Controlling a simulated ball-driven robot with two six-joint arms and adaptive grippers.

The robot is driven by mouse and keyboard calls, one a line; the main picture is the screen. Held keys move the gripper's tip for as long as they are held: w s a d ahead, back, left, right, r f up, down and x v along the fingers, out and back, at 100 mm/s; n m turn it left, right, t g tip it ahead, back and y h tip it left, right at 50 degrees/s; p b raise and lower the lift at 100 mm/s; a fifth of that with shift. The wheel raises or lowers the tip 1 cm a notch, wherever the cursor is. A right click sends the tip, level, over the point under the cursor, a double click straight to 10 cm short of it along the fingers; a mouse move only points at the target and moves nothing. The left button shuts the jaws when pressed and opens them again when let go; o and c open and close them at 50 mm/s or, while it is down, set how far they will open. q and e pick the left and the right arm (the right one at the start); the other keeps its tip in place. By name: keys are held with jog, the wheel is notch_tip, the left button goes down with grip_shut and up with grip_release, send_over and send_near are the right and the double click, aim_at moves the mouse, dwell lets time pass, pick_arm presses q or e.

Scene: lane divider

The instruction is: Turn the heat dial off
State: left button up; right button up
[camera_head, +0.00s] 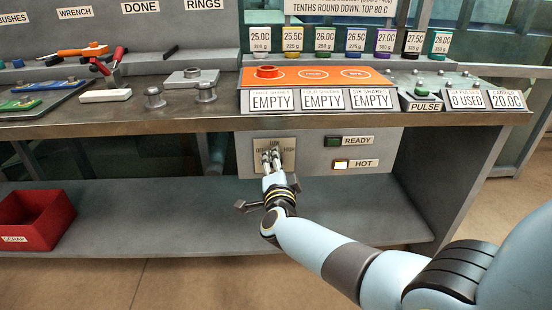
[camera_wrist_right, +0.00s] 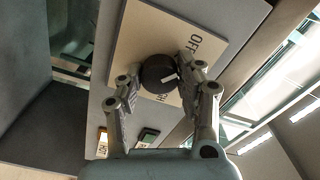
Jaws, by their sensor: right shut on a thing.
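The heat dial (camera_wrist_right: 158,74) is a dark round knob with a white mark, on a beige plate (camera_wrist_right: 140,35) lettered OFF in the right wrist view. The mark does not line up clearly with the OFF lettering. In the head view the plate (camera_head: 289,160) is on the panel under the counter, and my gripper covers the dial. My right gripper (camera_head: 271,155) reaches up to the plate. In the wrist view its fingers (camera_wrist_right: 157,78) stand on both sides of the dial and are shut on it. My left gripper is not in view.
Right of the plate, the HOT lamp (camera_head: 341,164) glows amber and the READY lamp (camera_head: 334,141) is dark green. The counter edge (camera_head: 200,124) overhangs above. A grey shelf (camera_head: 150,215) lies below, with a red scrap bin (camera_head: 45,212) at left. An orange heater plate (camera_head: 290,84) sits above.

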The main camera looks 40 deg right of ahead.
jog(key=shift+a+n+p, duration=0.1)
jog(key=shift+n+p, duration=0.2)
jog(key=shift+n, duration=0.5)
jog(key=shift+f, duration=0.1)
jog(key=o, duration=1.1)
jog(key=shift+o, duration=0.2)
jog(key=v, duration=1.2)
jog(key=shift+s, duration=0.1)
